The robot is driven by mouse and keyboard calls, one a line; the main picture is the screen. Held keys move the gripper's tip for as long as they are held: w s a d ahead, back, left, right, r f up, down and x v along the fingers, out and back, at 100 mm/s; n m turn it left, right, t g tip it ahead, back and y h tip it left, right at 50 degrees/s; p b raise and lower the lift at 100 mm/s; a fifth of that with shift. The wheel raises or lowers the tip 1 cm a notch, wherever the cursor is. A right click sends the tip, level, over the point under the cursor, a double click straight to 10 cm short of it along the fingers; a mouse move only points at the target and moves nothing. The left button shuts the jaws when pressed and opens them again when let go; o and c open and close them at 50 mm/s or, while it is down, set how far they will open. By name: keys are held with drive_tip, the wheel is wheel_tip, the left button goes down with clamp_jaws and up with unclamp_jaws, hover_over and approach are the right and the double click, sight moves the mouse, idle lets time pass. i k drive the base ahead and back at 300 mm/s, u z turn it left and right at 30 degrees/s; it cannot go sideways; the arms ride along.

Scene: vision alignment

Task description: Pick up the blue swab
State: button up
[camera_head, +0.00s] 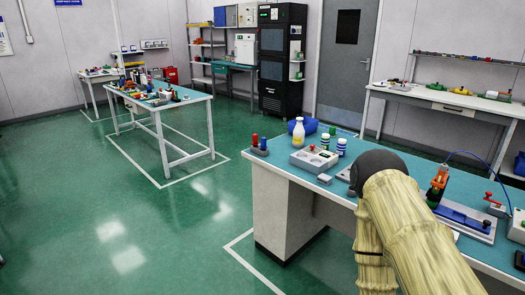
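I cannot make out a blue swab for certain. Small red and blue upright pieces (259,146) stand in a dark holder at the left end of the near workbench (275,168); they are too small to identify. A blue bin (309,123) stands farther back on the same bench. My arm, with a pale bamboo-like surface and a dark rounded joint, crosses the lower right and hides part of the bench. My gripper is not in view.
A white-capped bottle (298,133), a grey tray (304,162) and two labelled jars (341,147) stand on the near bench. An orange tool and blue fixture (464,217) sit to the right. Another table (160,105) stands at the left, with open green floor (130,225) before it.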

sight(264, 146)
drive_tip(key=u, duration=0.65)
drive_tip(key=i, duration=0.75)
drive_tip(key=u, duration=0.65)
drive_tip(key=i, duration=1.2)
drive_tip(key=z, duration=1)
drive_tip(key=i, duration=0.75)
drive_tip(key=z, duration=0.7)
